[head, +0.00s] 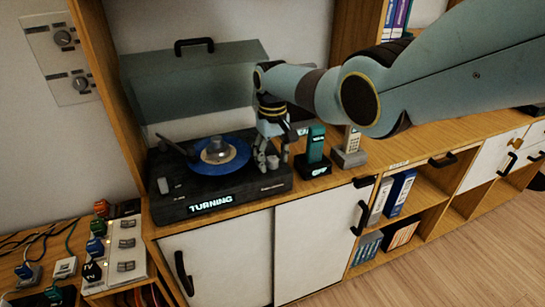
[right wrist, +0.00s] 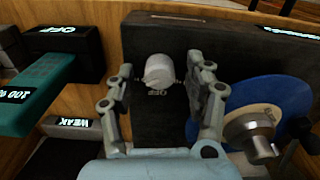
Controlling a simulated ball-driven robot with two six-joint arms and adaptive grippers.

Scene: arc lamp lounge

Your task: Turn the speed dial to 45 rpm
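The dark turntable (head: 232,191) stands on the wooden cabinet, with a blue record (head: 236,163) on it and a lit "TURNING" label on its front. The pale round speed dial (right wrist: 158,70) is on its deck near the right end; it also shows in the head view (head: 273,162). An "OFF" label shows beside the dial in the right wrist view. My right gripper (head: 267,158) is over the dial. In the right wrist view its fingers (right wrist: 161,75) are apart, one on each side of the dial, with gaps visible. My left gripper is out of view.
The raised translucent lid (head: 190,85) stands behind the turntable. A teal-and-black device (head: 315,150) reading "OFF" and a grey handset stand (head: 349,155) are close on the right. Wall knobs (head: 63,38) and a switch strip (head: 124,250) are at left.

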